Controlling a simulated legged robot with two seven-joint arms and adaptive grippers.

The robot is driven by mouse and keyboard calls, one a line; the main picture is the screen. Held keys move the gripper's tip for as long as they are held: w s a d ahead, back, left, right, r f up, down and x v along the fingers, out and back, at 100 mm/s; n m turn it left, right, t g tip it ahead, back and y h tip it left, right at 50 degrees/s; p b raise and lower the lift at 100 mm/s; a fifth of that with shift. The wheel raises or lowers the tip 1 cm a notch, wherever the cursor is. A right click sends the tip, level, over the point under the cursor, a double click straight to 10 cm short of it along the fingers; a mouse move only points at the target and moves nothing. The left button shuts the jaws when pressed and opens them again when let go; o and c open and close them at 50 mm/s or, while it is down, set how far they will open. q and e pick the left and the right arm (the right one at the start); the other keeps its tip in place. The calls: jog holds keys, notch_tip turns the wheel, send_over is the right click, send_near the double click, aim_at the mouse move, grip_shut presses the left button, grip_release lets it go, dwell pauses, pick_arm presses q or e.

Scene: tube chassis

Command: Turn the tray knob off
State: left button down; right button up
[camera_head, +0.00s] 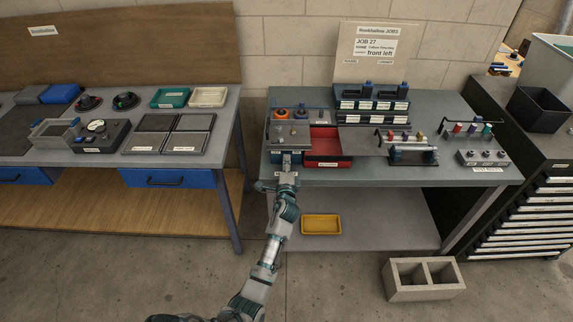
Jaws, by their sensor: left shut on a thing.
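My left gripper (288,163) reaches up to the left end of the right-hand grey bench. A red tray (327,147) sits just right of the gripper, at the bench's front edge. My right gripper is not in view.
A black rack (372,104) and a stand with a bar (413,156) are on the grey bench (462,108). A small three-knob box (484,158) is at its right. A yellow bin (321,225) lies on the lower shelf. A concrete block (424,279) stands on the floor.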

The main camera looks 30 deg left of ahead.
pick_arm(q)
jog(key=shift+f, duration=0.4)
jog(key=c, duration=0.9)
grip_release()
jog(key=v, duration=1.2)
jog(key=shift+r, duration=0.25)
